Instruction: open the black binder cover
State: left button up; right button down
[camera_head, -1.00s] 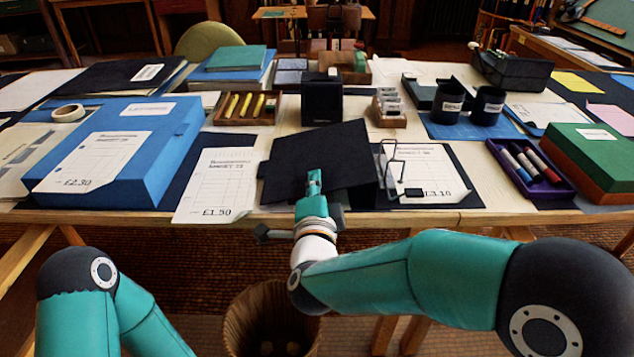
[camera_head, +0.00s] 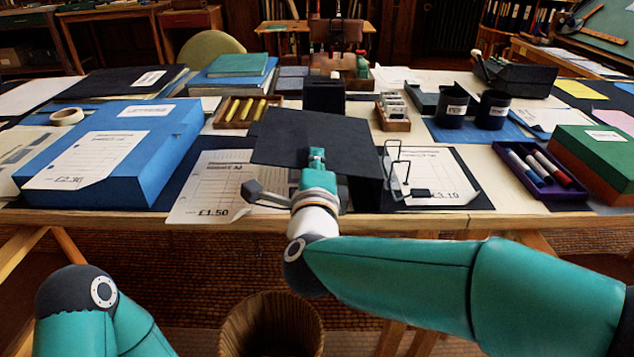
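The black binder has its cover (camera_head: 285,140) raised off the table and tilted, its left part overhanging the sheet marked £1.50. To the right, the binder's metal rings (camera_head: 397,168) stand open to view above a white page (camera_head: 432,165) marked £3.10, on a dark board. My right gripper (camera_head: 317,160) is at the front edge of the cover, near its middle. One finger is splayed out to the left and the fingers look open; the cover partly hides what they touch. My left arm shows at the lower left, but its gripper is out of view.
A blue box file (camera_head: 165,150) stands left, beyond the £1.50 sheet (camera_head: 205,200). A pencil tray (camera_head: 245,112) and a black block (camera_head: 323,95) stand behind the cover. A purple marker tray (camera_head: 540,170) and green box (camera_head: 590,150) lie right. A wicker bin (camera_head: 270,325) stands below.

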aim_at(322, 144)
jog(key=shift+d+r+m+b, duration=0.25)
jog(key=shift+r+m+b, duration=0.2)
jog(key=shift+r+m, duration=0.4)
jog(key=shift+d+r+m+b, duration=0.25)
jog(key=shift+r+m+b, duration=0.2)
jog(key=shift+r+m, duration=0.4)
jog(key=shift+f, duration=0.1)
jog(key=c, duration=1.4)
grip_release()
jog(key=s, duration=1.2)
jog(key=shift+f, duration=0.1)
